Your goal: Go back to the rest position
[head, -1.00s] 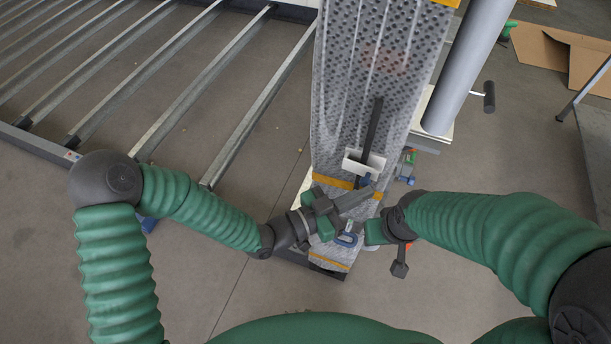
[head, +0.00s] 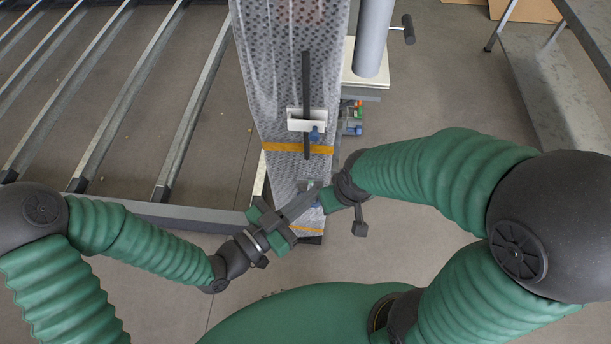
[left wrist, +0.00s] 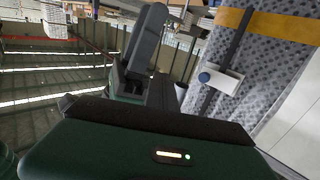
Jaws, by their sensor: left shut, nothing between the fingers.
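My left gripper (head: 300,205) is shut and empty in the head view, in front of the lower end of the wrapped long package. Its dark fingers also show in the left wrist view (left wrist: 146,50), beside the package and apart from the white bracket. My right arm comes in from the right with its end (head: 350,190) close to the left fingers. The right gripper's fingers cannot be made out, and I cannot tell whether the two grippers touch.
The grey wrapped package (head: 290,60) stands in the middle with orange bands, a white bracket (head: 300,125) and a dark bar (head: 306,75). Metal rails (head: 130,90) lie left. A grey pole (head: 372,40) stands behind. A metal table (head: 590,35) is at the upper right.

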